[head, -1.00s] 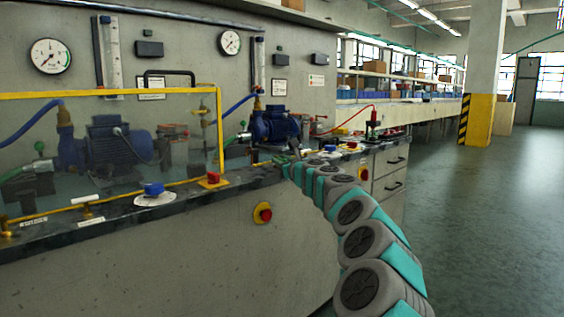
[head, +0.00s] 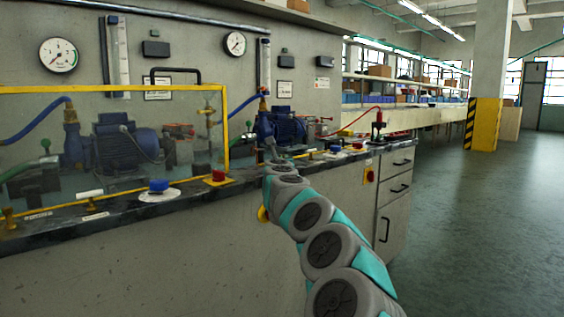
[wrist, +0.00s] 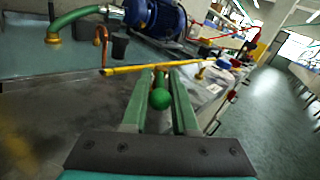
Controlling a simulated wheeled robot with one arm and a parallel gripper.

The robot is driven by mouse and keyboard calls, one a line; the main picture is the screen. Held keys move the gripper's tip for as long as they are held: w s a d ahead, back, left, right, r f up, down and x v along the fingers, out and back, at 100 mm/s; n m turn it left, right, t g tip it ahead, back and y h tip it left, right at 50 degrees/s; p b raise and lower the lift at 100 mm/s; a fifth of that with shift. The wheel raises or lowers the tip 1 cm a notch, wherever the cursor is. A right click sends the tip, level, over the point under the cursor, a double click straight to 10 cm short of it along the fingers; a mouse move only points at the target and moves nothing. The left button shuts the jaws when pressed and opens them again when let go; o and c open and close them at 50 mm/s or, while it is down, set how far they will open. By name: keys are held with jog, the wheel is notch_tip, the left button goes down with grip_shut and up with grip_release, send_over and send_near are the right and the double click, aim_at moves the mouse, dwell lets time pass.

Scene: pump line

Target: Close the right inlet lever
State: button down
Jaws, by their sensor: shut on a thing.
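In the wrist view my gripper (wrist: 160,80) has its two green fingers on either side of a green ball knob (wrist: 160,98) and is shut on it. A lever stem below the knob cannot be made out. In the head view my gripper (head: 271,143) is at the front of the right blue pump (head: 279,127), low over the bench, its fingers too small to judge. A green knob (head: 249,125) shows just left of that pump; I cannot tell whether it is the one between my fingers. The pump also shows in the wrist view (wrist: 158,17), with a green hose (wrist: 76,17) running to it.
A thin yellow bar (wrist: 160,68) crosses just beyond my fingertips. A yellow-framed clear guard (head: 226,130) covers the left pump. A blue knob (head: 158,186) and a red button (head: 218,175) stand on the bench edge. The floor (head: 470,220) at right is clear.

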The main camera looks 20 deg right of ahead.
jog(key=shift+r, duration=0.15)
jog(key=c, duration=0.9)
grip_release()
jog(key=shift+s+a+f+b, duration=0.2)
jog(key=shift+s+f+b, duration=0.1)
jog(key=shift+s, duration=0.1)
jog(key=shift+r+b+v, duration=0.2)
jog(key=shift+b+v, duration=0.6)
jog(key=shift+v, duration=2.6)
